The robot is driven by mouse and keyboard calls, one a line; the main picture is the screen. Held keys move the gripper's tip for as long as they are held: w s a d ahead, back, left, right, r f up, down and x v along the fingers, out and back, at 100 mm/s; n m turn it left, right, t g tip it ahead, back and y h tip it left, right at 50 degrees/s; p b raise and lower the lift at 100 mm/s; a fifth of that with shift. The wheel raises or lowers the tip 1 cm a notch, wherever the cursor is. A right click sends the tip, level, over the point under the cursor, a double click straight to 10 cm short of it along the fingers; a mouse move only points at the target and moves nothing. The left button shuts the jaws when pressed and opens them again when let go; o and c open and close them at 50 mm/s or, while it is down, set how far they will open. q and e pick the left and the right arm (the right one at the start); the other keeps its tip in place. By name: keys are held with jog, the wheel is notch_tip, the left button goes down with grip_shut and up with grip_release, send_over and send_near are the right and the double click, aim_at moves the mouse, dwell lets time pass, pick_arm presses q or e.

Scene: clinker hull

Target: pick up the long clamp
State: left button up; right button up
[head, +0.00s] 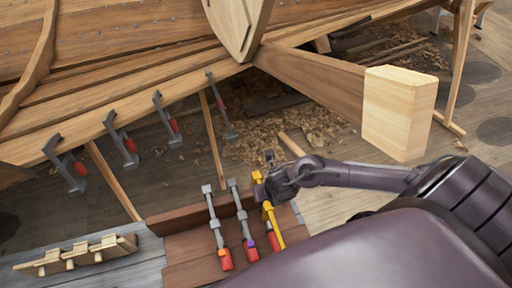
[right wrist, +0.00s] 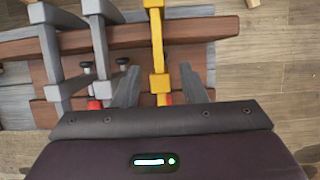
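Three clamps lean side by side on a low wooden rack (head: 190,246). A yellow clamp (head: 271,216) with a red handle is on the right. A grey clamp with a purple band (head: 241,212) is in the middle, and another grey clamp (head: 214,222) with a red handle is on the left. I cannot tell which one is meant by long. My right gripper (head: 268,187) is at the upper part of the yellow clamp. In the right wrist view its fingers (right wrist: 158,86) are apart, with the yellow clamp's bar (right wrist: 157,50) between them. My left gripper is out of view.
Several grey clamps (head: 118,140) hang along the hull plank (head: 130,105). A pale squared beam end (head: 398,110) juts out above my right arm. A wooden rack with pegs (head: 78,254) is at lower left. Shavings (head: 270,135) litter the floor.

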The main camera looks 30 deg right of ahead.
jog(key=x, duration=0.7)
jog(key=shift+a+f+b, duration=0.15)
jog(key=shift+a+b, duration=0.05)
jog(key=shift+b, duration=0.1)
grip_shut()
dwell(1.0)
jog(key=shift+w, duration=0.15)
